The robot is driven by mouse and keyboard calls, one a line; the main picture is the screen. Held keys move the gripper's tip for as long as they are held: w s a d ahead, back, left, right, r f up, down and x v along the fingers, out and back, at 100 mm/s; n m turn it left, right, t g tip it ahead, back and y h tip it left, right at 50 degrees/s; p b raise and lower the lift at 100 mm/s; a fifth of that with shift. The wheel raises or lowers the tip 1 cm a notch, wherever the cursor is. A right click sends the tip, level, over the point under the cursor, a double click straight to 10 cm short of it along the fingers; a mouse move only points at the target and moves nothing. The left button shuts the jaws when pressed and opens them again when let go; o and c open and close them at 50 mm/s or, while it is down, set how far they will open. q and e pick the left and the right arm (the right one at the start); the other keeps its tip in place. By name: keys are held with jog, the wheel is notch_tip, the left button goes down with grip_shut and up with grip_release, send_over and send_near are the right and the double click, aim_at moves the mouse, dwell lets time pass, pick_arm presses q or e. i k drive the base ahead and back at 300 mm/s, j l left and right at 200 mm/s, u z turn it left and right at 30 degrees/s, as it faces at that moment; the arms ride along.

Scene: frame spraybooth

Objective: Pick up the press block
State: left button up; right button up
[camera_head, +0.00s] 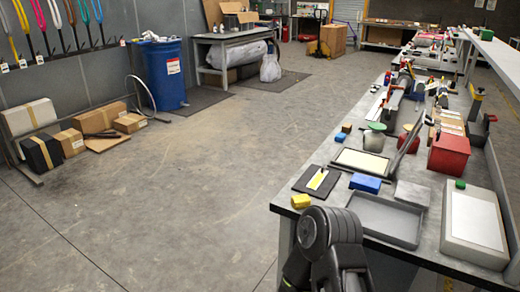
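No single piece is plainly marked as the press block, and I cannot tell which one it is. Several blocks lie on the long workbench (455,268) at the right. A blue block (365,183) lies behind a shallow grey tray (388,219). A plain grey block (412,194) sits by the tray's back right corner. A small yellow block (300,201) is near the bench's left edge. A small green block (460,184) sits on a light grey box (473,226). Dark rounded links of one arm of mine rise at the bottom centre, before the bench. Neither gripper's fingers show.
A dark board with a yellow strip (317,181), a framed pale panel (361,161), a red box (449,153) and a green-lidded pot (374,139) crowd the bench. A blue barrel (163,75) and cardboard boxes (98,118) stand left. The middle floor is open.

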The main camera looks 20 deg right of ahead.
aim_at(372, 186)
jog(key=z, duration=1.6)
